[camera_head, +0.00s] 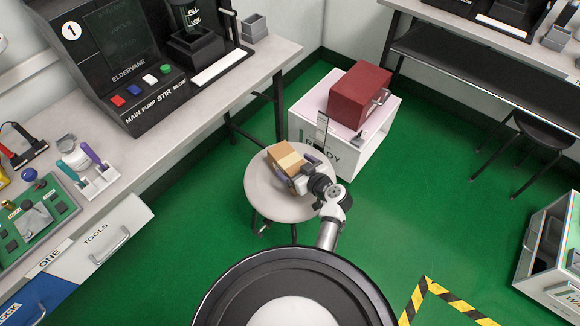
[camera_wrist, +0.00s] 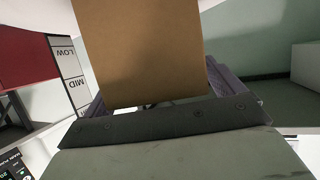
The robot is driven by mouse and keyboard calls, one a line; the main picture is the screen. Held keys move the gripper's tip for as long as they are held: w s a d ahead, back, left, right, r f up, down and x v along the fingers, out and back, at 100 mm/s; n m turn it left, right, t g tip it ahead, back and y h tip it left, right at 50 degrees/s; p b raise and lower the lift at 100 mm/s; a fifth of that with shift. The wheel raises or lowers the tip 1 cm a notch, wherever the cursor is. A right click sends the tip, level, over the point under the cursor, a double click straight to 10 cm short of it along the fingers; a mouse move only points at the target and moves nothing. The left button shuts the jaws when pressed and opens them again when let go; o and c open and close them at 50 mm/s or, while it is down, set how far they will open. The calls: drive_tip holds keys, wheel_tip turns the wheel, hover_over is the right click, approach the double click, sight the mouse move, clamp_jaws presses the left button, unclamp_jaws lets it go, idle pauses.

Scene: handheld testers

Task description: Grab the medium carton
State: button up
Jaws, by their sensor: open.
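A brown cardboard carton (camera_head: 285,158) with a paler tape strip sits on a round grey stool (camera_head: 262,196). My gripper (camera_head: 302,168) is at the carton's right side, close above the stool seat. In the wrist view the carton (camera_wrist: 140,50) fills the upper middle, between the two purple-grey fingers of my gripper (camera_wrist: 160,95). The fingers are open around its near end. I cannot tell whether either finger touches it. The carton's far side is hidden in the wrist view.
A white box stand (camera_head: 378,140) with a red box (camera_head: 358,93) on it stands just behind the stool. An upright gauge plate marked LOW and MID (camera_wrist: 68,75) is close by. A long workbench (camera_head: 180,120) runs along the left.

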drive_tip(key=c, duration=1.2)
drive_tip(key=shift+r, duration=0.15)
